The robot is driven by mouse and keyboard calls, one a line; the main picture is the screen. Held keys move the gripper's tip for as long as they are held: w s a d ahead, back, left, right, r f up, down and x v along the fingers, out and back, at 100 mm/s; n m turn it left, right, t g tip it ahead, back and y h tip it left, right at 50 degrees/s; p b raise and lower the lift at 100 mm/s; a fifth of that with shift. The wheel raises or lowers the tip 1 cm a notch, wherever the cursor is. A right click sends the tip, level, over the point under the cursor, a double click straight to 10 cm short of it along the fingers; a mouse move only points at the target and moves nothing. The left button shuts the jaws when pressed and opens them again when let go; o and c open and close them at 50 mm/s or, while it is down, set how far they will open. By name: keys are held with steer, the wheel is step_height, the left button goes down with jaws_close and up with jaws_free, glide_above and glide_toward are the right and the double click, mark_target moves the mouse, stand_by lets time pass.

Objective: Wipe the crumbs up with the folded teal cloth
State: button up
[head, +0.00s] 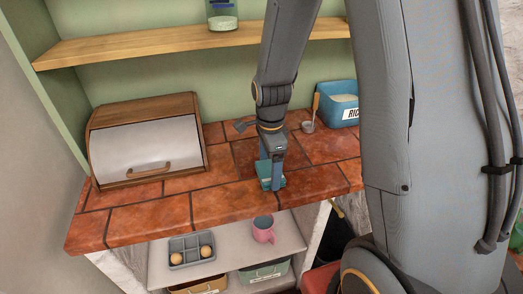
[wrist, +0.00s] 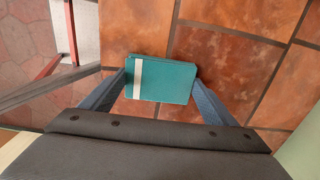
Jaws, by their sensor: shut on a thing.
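The folded teal cloth (wrist: 172,82) with a white stripe is between the fingers of my gripper (wrist: 160,88) in the wrist view. My gripper is shut on it, one finger at each side. In the head view, my gripper (head: 271,185) points down at the counter near its front edge, with the teal cloth (head: 264,172) at its tips. The cloth is at or just above the tiles; I cannot tell if it touches them. I can make out no crumbs in either view.
A bread box (head: 146,140) stands at the left of the terracotta counter (head: 220,203). A blue rice bin (head: 338,103) and a scoop (head: 309,124) are at the back right. Below, a shelf holds a grey tray (head: 191,250) and a pink mug (head: 263,229). Tiles left of my gripper are clear.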

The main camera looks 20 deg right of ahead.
steer(key=shift+s+d+f, duration=0.1)
steer(key=shift+d+f, duration=0.1)
steer(key=shift+d, duration=0.3)
steer(key=shift+d+b, duration=0.15)
steer(key=shift+b, duration=0.3)
steer(key=shift+a+r+p, duration=0.2)
steer(key=shift+a+p, duration=0.25)
steer(key=shift+a, duration=0.75)
steer(key=shift+a+f, duration=0.1)
steer(key=shift+a, duration=0.65)
step_height(320, 180, up, 2)
steer(key=shift+a+r+p, duration=0.15)
steer(key=shift+r+p, duration=0.05)
steer(key=shift+p, duration=0.65)
step_height(320, 180, up, 6)
steer(key=p, duration=0.4)
steer(key=shift+f+p, duration=0.1)
steer(key=shift+p, duration=0.3)
steer(key=shift+f, duration=0.1)
